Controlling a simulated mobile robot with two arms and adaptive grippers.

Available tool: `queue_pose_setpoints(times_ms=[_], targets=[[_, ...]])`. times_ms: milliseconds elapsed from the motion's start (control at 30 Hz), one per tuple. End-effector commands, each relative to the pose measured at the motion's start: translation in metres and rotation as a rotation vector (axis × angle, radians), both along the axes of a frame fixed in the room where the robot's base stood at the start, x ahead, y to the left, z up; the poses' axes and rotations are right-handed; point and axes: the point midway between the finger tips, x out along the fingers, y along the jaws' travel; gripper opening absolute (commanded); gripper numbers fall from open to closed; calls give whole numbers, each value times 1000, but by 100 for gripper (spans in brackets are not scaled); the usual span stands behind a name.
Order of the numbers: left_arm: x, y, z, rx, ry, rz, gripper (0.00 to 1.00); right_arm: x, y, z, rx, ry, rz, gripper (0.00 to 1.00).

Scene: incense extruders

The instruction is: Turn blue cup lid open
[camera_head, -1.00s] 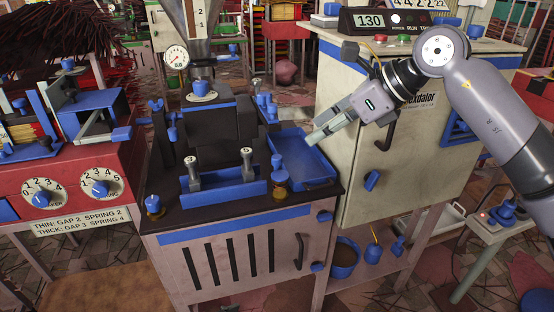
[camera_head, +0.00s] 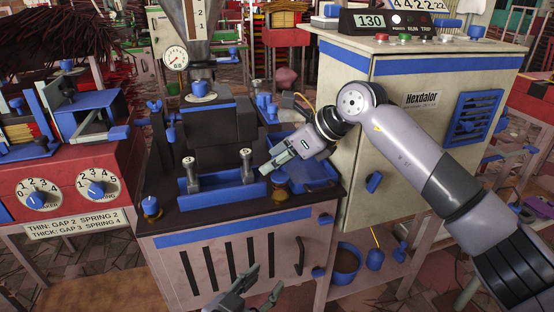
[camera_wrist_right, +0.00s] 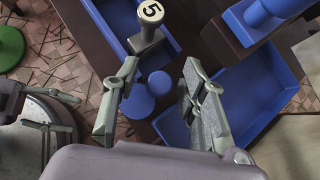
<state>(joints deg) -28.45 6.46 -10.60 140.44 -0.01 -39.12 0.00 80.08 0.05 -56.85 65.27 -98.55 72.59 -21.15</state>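A small amber cup with a blue lid (camera_head: 279,177) stands at the front right corner of the dark machine top, beside the blue trough. My right gripper (camera_head: 268,162) is just above and left of this lid in the head view. In the right wrist view my right gripper (camera_wrist_right: 162,68) is open and empty, its fingers either side of two round blue tops, a smaller one (camera_wrist_right: 160,83) and a wider one (camera_wrist_right: 138,103). I cannot tell whether they touch. My left gripper (camera_head: 264,279) is open and empty at the bottom of the head view, before the cabinet front.
The blue trough (camera_head: 225,187) has two upright metal posts. A blue tray (camera_head: 318,172) lies behind the cup. Another blue-lidded cup (camera_head: 151,206) stands at the front left corner. The cream cabinet (camera_head: 400,130) stands to the right.

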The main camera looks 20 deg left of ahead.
Motion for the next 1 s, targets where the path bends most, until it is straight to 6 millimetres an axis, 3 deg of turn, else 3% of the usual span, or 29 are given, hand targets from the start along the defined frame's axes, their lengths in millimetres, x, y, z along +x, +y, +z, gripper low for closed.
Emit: queue_pose_setpoints(times_ms=[100, 667, 1000], targets=[[0, 0, 0, 0, 1, 0, 40, 0, 0, 0, 0, 0, 0, 38], [0, 0, 0, 0, 2, 0, 40, 0, 0, 1, 1, 1, 1, 1], [1, 0, 0, -2, -7, 0, 40, 0, 0, 0, 1, -2, -10, 0]])
